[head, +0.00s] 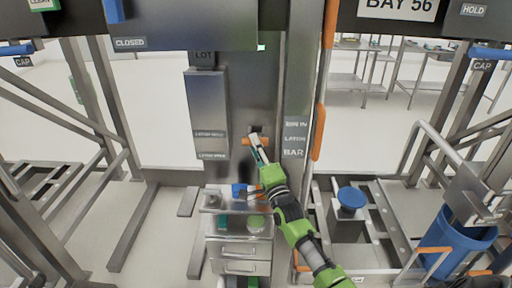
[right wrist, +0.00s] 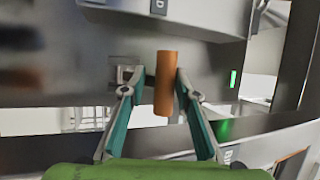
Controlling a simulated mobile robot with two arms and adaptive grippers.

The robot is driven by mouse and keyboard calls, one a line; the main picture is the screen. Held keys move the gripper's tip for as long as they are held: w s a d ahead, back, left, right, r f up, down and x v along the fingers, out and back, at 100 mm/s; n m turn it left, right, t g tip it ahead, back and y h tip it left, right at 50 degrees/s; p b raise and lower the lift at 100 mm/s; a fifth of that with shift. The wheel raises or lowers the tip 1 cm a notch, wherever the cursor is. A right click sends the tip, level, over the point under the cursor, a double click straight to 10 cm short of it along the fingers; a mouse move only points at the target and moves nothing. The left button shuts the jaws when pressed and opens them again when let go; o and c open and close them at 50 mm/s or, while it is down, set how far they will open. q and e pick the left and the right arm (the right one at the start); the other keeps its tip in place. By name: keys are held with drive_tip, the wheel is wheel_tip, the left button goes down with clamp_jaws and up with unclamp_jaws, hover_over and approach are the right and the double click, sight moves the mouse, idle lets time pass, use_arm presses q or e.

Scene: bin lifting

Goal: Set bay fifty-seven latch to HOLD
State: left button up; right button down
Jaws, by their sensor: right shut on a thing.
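An orange latch handle (head: 248,141) sticks out from a grey metal column in the middle of the head view. My right gripper (head: 256,145) is on this handle. In the right wrist view the orange handle (right wrist: 166,83) stands upright between the two fingers of my right gripper (right wrist: 163,95), which is shut on it. A grey plate beside the column has small labels (head: 211,144) that seem to begin with LATCH; their last words are hard to read. No bay fifty-seven sign shows. My left gripper is not in view.
A grey post reading BIN IN LATCH BAR (head: 295,140) stands just right of the handle. A BAY 56 sign (head: 397,6) and a HOLD sign (head: 473,10) are at the upper right. A drawer unit (head: 240,250) stands below. A blue bin (head: 455,245) is at the right.

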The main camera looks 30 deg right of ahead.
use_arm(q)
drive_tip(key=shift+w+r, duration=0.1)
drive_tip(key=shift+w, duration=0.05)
use_arm(e)
drive_tip(key=r, duration=0.1)
drive_tip(key=d+r, duration=0.1)
drive_tip(key=r, duration=0.1)
drive_tip(key=shift+w+t, duration=0.1)
drive_tip(key=shift+t, duration=0.2)
drive_tip(key=c, duration=2)
unclamp_jaws()
drive_tip(key=shift+o, duration=0.8)
drive_tip(key=shift+w+f, duration=0.25)
drive_tip(key=shift+w, duration=0.05)
drive_tip(key=shift+w+f, duration=0.1)
drive_tip(key=shift+w, duration=0.05)
drive_tip(key=shift+f, duration=0.2)
drive_tip(key=shift+s+a+f, duration=0.1)
drive_tip(key=shift+s+f, duration=0.15)
drive_tip(key=shift+s, duration=0.1)
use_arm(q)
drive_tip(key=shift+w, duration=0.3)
use_arm(e)
drive_tip(key=v, duration=1.1)
drive_tip(key=shift+s+a+f, duration=0.2)
drive_tip(key=shift+s+f, duration=0.05)
drive_tip(key=shift+f, duration=0.15)
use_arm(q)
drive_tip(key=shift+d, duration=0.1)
